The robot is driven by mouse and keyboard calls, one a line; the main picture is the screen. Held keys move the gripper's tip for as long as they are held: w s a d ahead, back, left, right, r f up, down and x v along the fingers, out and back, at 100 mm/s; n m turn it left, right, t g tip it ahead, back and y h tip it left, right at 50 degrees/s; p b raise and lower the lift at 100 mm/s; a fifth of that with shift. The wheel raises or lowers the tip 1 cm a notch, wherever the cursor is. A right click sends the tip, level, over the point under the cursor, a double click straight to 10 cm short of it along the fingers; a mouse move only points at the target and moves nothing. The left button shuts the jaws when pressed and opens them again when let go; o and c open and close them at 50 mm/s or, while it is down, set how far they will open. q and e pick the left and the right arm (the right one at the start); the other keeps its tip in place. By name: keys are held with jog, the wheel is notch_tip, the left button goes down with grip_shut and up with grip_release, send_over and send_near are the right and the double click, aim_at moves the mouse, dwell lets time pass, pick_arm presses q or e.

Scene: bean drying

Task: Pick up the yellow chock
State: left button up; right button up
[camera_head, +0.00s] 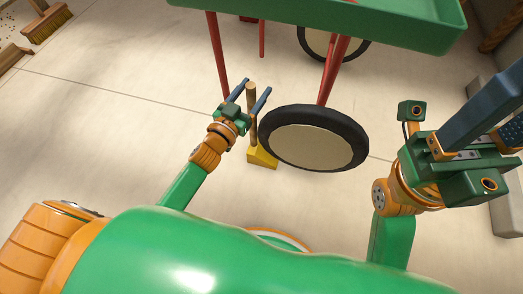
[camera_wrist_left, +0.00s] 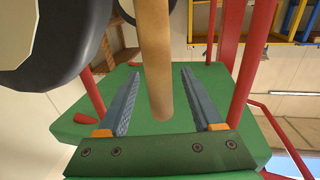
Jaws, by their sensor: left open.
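The yellow chock (camera_head: 262,158) sits on the floor against the near left side of a black-rimmed wheel (camera_head: 318,140). A wooden post-like handle (camera_head: 252,98) rises from it. My left gripper (camera_head: 250,92) is open, with its blue fingers on either side of the handle. In the left wrist view the handle (camera_wrist_left: 155,50) stands between the two open fingers (camera_wrist_left: 158,85), with a gap showing on each side. The yellow chock body is not visible in that view. My right gripper (camera_head: 497,115) is at the right edge, its fingertips cut off by the frame.
The wheel belongs to a green cart (camera_head: 375,28) with red legs (camera_head: 218,55), close beyond my left gripper. A second wheel (camera_head: 333,47) is farther back. A broom (camera_head: 46,20) lies at the top left. The pale floor (camera_head: 120,90) at left is clear.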

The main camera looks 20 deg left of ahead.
pick_arm(q)
jog(key=shift+x, duration=1.05)
grip_shut()
dwell(0.5)
